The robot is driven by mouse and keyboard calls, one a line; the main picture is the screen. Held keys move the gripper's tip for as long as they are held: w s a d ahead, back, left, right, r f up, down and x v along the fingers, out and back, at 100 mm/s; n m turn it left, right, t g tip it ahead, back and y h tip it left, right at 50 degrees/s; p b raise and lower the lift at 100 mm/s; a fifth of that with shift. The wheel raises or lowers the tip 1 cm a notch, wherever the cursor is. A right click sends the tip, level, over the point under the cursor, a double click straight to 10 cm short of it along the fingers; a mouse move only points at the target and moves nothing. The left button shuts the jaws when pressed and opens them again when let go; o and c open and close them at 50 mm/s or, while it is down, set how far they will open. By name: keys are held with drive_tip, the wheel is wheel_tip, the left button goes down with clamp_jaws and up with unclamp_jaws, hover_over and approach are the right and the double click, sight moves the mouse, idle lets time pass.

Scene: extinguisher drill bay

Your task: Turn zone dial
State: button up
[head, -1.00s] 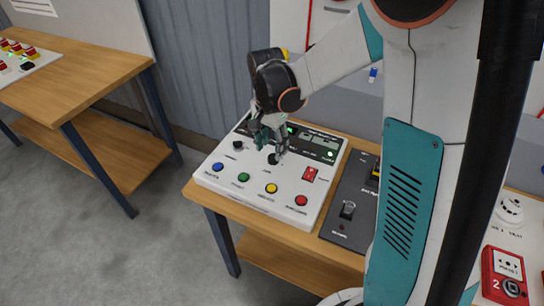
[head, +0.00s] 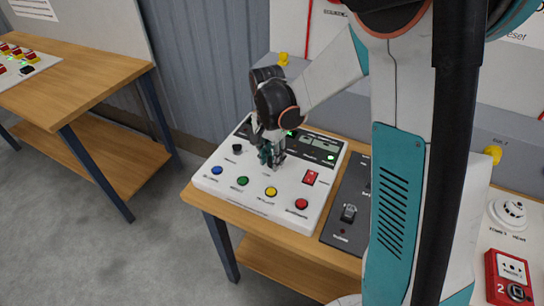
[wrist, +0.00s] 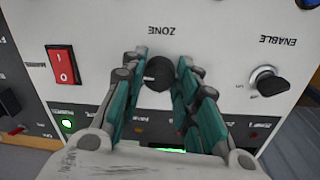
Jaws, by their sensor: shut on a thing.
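The zone dial (wrist: 158,72) is a round black knob under the label ZONE, in the middle of the wrist view. It sits on the white control panel (head: 228,196) on the wooden table. My gripper (wrist: 157,80) has its teal fingers on both sides of the dial, shut on it. In the head view my gripper (head: 269,156) points down at the panel's middle, and its fingers hide the dial there.
An enable knob (wrist: 268,82) and a red rocker switch (wrist: 62,66) flank the dial. Blue, green, yellow and red buttons (head: 301,204) line the panel's front. A dark panel (head: 346,222) stands to the right. A second table (head: 95,70) is at left.

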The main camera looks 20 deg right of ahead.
drive_tip(key=n, duration=0.4)
drive_tip(key=shift+n, duration=0.4)
drive_tip(key=n, duration=0.4)
drive_tip(key=shift+s+n, duration=0.1)
drive_tip(key=shift+n, duration=0.2)
drive_tip(key=n, duration=0.4)
drive_tip(key=shift+d+t, duration=0.1)
drive_tip(key=shift+t, duration=0.2)
drive_tip(key=shift+n, duration=2.2)
drive_tip(key=o, duration=1.1)
drive_tip(key=shift+c, duration=0.2)
